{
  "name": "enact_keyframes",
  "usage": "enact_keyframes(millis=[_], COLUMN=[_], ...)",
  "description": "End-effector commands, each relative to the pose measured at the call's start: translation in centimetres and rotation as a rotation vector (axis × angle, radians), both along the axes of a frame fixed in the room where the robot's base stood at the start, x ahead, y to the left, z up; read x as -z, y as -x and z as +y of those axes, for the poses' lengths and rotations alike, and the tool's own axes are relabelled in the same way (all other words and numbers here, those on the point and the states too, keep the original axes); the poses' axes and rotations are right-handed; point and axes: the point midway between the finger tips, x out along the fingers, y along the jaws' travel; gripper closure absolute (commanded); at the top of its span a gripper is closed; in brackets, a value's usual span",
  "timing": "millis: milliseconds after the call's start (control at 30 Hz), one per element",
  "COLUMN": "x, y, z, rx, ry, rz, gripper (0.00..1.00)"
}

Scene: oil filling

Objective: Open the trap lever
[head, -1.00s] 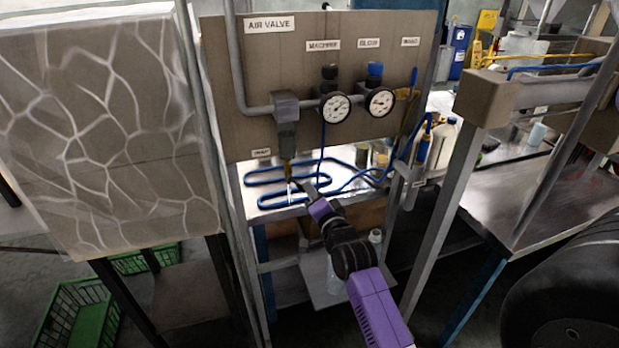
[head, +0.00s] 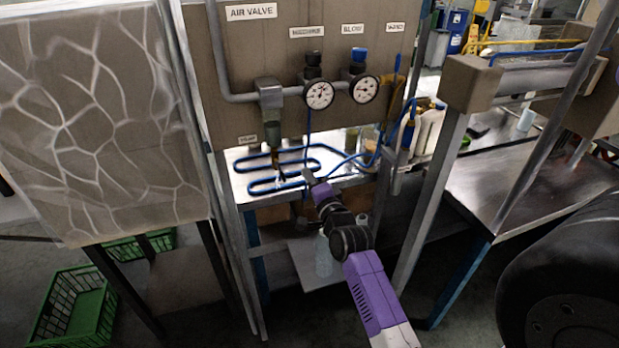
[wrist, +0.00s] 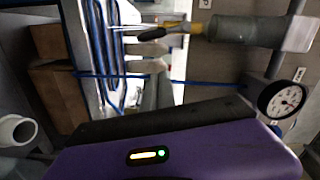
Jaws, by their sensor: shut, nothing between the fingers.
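The trap (head: 271,112), a grey block with a dark greenish bowl, hangs below the pipe on the air valve panel. A small drain with the lever (head: 277,160) shows under it. In the wrist view the trap (wrist: 243,30) lies sideways. Its yellow fitting (wrist: 196,28) and black lever (wrist: 153,34) point left, with pale streaks beside them. Exactly how far the lever is turned I cannot tell. My gripper (head: 309,177) is shut and empty, right of the drain and slightly lower, apart from it. It also shows in the wrist view (wrist: 156,90).
Two gauges (head: 319,95) sit right of the trap. Blue hose (head: 290,170) loops over the shelf below. A grey post (head: 432,210) and a metal table (head: 520,185) stand right. A white patterned board (head: 100,120) stands left. A clear bottle (head: 323,255) is on a lower shelf.

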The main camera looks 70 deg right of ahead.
Motion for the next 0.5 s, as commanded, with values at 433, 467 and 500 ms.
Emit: enact_keyframes(millis=[433, 467, 500], x=[0.2, 0.2, 0.2], y=[4.6, 5.0, 5.4], z=[4.9, 5.2, 5.6], rx=[0.001, 0.001, 0.001], ry=[-0.001, -0.001, -0.001], rz=[0.003, 0.003, 0.003], gripper=[1.00, 1.00, 1.00])
